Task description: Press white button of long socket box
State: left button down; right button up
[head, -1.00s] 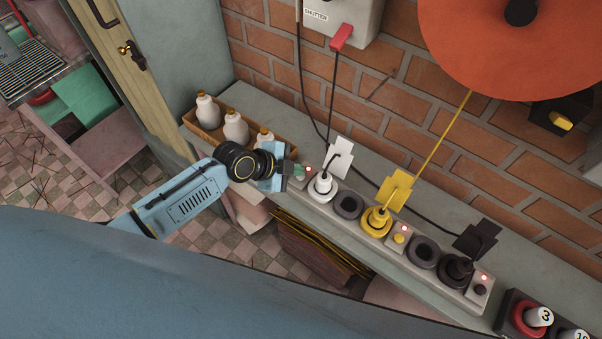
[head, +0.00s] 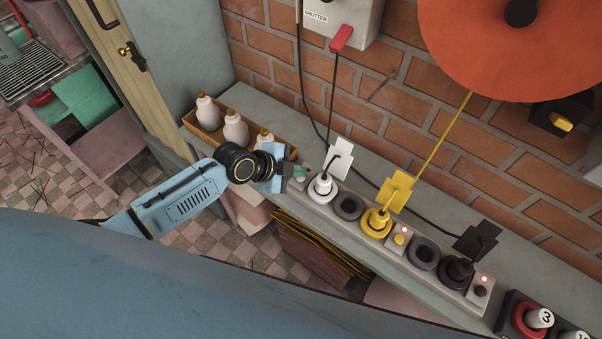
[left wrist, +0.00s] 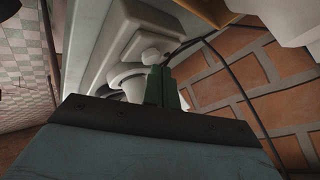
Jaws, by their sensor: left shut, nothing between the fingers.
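The long socket box (head: 335,213) lies along the shelf, with a white, a yellow and a black plug in it. Its white button is hard to make out in the head view, beside my gripper. In the left wrist view a small white button (left wrist: 150,56) stands on the box's end panel, near the fingertips; I cannot tell whether they touch it. My left gripper (head: 299,172) is shut and empty at the box's left end, with its green fingertips (left wrist: 162,88) together. The white plug (head: 323,184) is just to the right. My right gripper is not in view.
A wooden tray (head: 205,134) with white bottles stands behind my left gripper. The yellow button (head: 399,240) and black button (head: 480,291) sections each have a lit red light. Cables run up the brick wall (head: 400,110). Another dark box (head: 510,306) stands at the lower right.

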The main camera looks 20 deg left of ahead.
pick_arm(q)
notch_tip(320, 180, up, 6)
jog(key=p, duration=0.5)
